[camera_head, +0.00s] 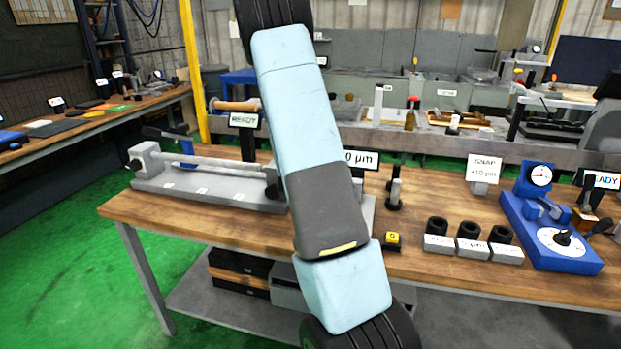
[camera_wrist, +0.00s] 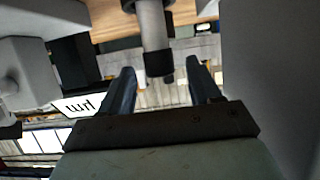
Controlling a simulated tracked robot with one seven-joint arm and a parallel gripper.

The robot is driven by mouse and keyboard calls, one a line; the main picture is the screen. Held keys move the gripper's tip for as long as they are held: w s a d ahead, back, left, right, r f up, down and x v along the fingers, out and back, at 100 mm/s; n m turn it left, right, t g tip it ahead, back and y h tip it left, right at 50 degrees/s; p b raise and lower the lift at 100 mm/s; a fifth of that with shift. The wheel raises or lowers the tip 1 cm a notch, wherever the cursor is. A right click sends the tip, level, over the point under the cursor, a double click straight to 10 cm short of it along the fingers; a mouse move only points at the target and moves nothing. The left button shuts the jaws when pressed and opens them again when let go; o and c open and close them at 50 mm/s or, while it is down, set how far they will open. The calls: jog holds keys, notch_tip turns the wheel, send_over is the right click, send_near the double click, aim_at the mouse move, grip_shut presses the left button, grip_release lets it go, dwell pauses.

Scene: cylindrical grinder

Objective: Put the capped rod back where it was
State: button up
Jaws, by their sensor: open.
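The wrist view is upside down. In it, a light grey capped rod (camera_wrist: 153,25) with a dark cap (camera_wrist: 158,63) at its end shows ahead of my gripper (camera_wrist: 160,72). My gripper is open. The cap end lies in line with the gap between the two fingers, and clear space shows on both sides of it. I cannot tell how deep between the fingers it is. In the head view my arm covers the gripper and this rod. The far end of the rod runs out of the wrist view.
A µm display (camera_head: 362,158) stands just right of my arm. A small upright pin (camera_head: 395,188) is beside it. A grey bench fixture with a horizontal bar (camera_head: 215,165) is at left. Black rings (camera_head: 470,230) on labelled blocks and a blue dial gauge (camera_head: 548,220) are at right.

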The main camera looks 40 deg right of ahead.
jog(key=v, duration=1)
